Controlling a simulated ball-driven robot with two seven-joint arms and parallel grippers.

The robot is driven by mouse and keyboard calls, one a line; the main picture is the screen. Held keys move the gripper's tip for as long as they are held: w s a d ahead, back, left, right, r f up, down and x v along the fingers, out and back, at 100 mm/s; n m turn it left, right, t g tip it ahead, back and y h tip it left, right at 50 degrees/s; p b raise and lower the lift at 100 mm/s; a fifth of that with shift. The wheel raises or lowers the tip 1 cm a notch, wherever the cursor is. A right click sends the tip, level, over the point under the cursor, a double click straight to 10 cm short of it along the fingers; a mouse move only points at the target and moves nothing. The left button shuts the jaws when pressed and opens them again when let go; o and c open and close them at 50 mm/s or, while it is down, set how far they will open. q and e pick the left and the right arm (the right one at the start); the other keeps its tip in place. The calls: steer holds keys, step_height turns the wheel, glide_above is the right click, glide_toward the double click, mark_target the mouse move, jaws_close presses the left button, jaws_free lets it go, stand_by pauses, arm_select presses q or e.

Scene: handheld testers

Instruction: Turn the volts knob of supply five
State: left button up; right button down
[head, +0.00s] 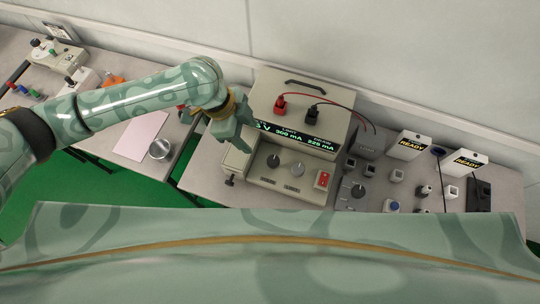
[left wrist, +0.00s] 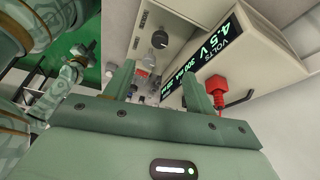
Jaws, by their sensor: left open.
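The power supply (head: 300,108) is a beige bench unit with a dark display. In the left wrist view its display (left wrist: 212,50) reads VOLTS 4.5 V and 300 mA. In the head view, its sloped front carries a dark knob (head: 273,161), a grey knob (head: 298,170) and a red switch (head: 322,180). The dark knob also shows in the left wrist view (left wrist: 159,40). My left gripper (head: 240,142) is open and empty, at the left of the display, apart from the knobs. It covers part of the volts reading. What seems my right gripper (left wrist: 84,52) is small in the left wrist view.
Red and black plugs (head: 280,102) with looping leads sit on the supply's top. A grey panel (head: 375,185) with several knobs and sockets stands at right, by two READY signs (head: 410,144). At left are a pink sheet (head: 141,135) and a round metal tin (head: 160,149).

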arm_select(q)
steer(key=b+x, duration=0.4)
steer(key=x, duration=1)
steer(key=shift+d+f, duration=0.25)
steer(key=c, duration=1)
steer(key=shift+r, duration=0.1)
